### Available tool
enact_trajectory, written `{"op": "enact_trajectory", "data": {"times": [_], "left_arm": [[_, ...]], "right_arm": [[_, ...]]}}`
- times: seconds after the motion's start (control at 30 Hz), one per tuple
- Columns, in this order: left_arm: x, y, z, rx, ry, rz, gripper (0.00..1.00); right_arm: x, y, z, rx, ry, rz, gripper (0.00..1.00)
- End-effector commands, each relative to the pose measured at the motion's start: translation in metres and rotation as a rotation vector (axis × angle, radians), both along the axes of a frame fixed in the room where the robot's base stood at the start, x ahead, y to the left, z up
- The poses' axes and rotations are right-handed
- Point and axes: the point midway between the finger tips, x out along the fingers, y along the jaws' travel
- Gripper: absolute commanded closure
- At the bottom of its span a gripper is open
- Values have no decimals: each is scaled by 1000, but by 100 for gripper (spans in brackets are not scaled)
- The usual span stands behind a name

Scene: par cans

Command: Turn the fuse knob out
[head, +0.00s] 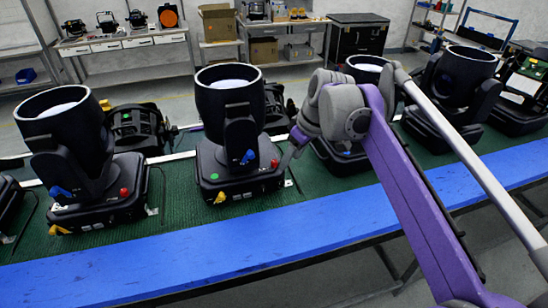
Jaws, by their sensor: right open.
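Several black par cans stand in a row on the green bench top. The middle par can (230,110) has a red knob (276,164) on the right side of its base, a green button (215,176) and a yellow lever (220,197). I cannot tell for sure which part is the fuse knob; the red knob looks most like one. My right gripper (287,160) is open beside the red knob, at its right. Its fingers are small and dark, so contact is unclear. My left gripper is out of view.
Another par can (62,125) stands at the left, with a blue lever and its own red knob. More stand at the right (460,80), one partly behind my right arm. The blue front edge (200,245) of the bench is clear. Shelves and a workbench (120,42) stand behind.

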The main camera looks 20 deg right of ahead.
Motion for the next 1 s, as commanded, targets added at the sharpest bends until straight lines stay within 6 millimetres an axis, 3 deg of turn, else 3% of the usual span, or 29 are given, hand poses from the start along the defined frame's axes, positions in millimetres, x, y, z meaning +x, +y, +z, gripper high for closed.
{"op": "enact_trajectory", "data": {"times": [0.03,0.2,0.43,1.0], "left_arm": [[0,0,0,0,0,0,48],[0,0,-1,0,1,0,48],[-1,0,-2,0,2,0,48],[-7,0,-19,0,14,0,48]], "right_arm": [[19,-5,7,3,3,44,44],[53,-12,20,14,-3,171,44],[68,-13,18,22,-8,233,44],[91,13,-67,21,-8,234,44]]}}
